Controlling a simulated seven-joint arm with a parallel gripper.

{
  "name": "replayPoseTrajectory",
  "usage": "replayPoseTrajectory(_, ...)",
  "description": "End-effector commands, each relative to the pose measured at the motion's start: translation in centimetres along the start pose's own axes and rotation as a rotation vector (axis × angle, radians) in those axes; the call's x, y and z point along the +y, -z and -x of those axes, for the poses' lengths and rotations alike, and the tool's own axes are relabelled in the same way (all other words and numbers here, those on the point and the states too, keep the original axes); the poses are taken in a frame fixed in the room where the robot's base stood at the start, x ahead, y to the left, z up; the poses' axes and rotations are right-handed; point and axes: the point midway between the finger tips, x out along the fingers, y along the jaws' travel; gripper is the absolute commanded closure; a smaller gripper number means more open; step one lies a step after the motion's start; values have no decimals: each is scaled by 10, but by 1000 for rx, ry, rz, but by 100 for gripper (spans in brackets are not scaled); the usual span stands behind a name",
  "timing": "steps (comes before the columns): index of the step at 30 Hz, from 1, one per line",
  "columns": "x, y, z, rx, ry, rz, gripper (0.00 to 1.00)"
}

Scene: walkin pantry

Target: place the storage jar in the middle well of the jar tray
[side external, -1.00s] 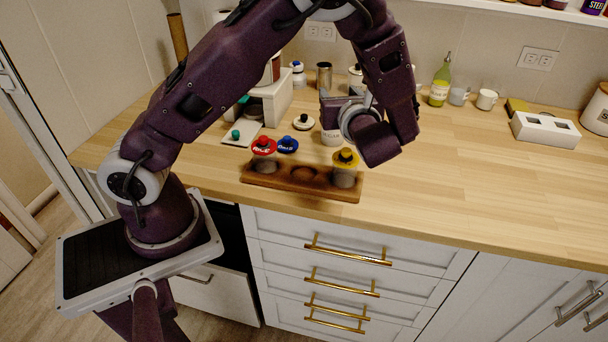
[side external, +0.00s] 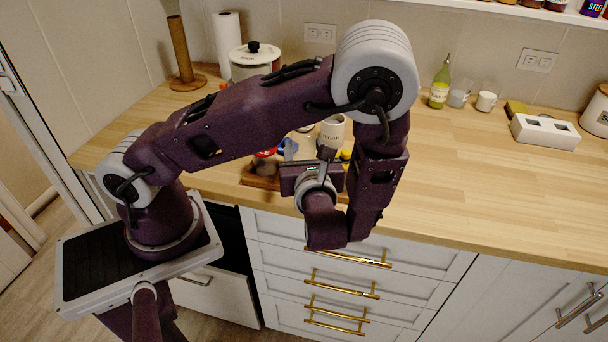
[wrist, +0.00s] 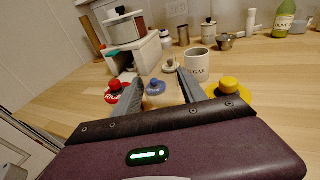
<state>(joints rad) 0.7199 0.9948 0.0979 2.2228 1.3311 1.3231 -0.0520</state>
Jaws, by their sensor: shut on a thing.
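My gripper (side external: 307,155) is low over the middle of the wooden jar tray (side external: 258,182), and its fingers also show in the wrist view (wrist: 156,76). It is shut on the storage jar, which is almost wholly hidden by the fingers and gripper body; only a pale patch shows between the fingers. A red-lidded jar (wrist: 115,92) stands in the tray's left well, just outside the left finger. A yellow-lidded jar (wrist: 229,88) stands in the right well, beyond the right finger. The middle well is hidden, so I cannot tell whether the held jar touches it.
A white stand (wrist: 138,58) is at back left.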

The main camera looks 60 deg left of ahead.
Motion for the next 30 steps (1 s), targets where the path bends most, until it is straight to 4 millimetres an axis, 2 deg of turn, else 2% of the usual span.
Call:
replayPoseTrajectory(9, 0, 58, -9, -1, -1, -2, 100)
replayPoseTrajectory(21, 0, 66, -10, 0, 0, 1, 100)
replayPoseTrajectory(22, 0, 66, -10, 0, 0, 1, 45)
replayPoseTrajectory(24, 0, 66, -10, 1, 0, 1, 32)
replayPoseTrajectory(25, 0, 66, -10, 1, 0, 1, 29)
replayPoseTrajectory(30, 0, 66, -10, 1, 0, 1, 29)
